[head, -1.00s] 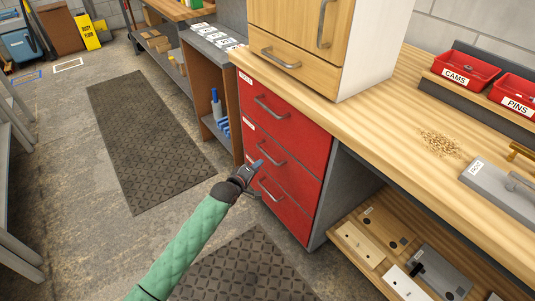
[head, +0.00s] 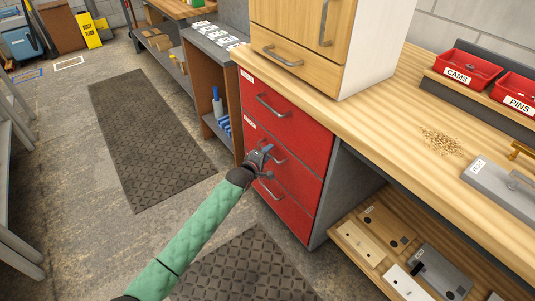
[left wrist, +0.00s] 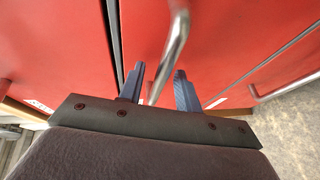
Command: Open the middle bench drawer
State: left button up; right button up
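The red bench drawer unit has three stacked drawers with grey bar handles. The middle drawer (head: 300,182) looks closed, flush with the others. Its handle (head: 280,161) is partly hidden behind my left gripper (head: 265,153), which is in front of it. In the left wrist view, my left gripper (left wrist: 158,78) has its two blue-grey fingers apart. A metal handle bar (left wrist: 178,40) runs between them, with a gap on at least the right side; contact on the left is unclear. My right gripper is not in view.
The top drawer (head: 300,123) and bottom drawer (head: 285,208) look closed. A wooden cabinet (head: 283,22) stands on the bench top (head: 390,110). An open shelf (head: 350,235) with boards is to the right. Floor in front is clear, with dark mats (head: 150,140).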

pick_arm(q)
jog(key=shift+w+d+f, duration=0.1)
jog(key=shift+w, duration=0.05)
grip_shut()
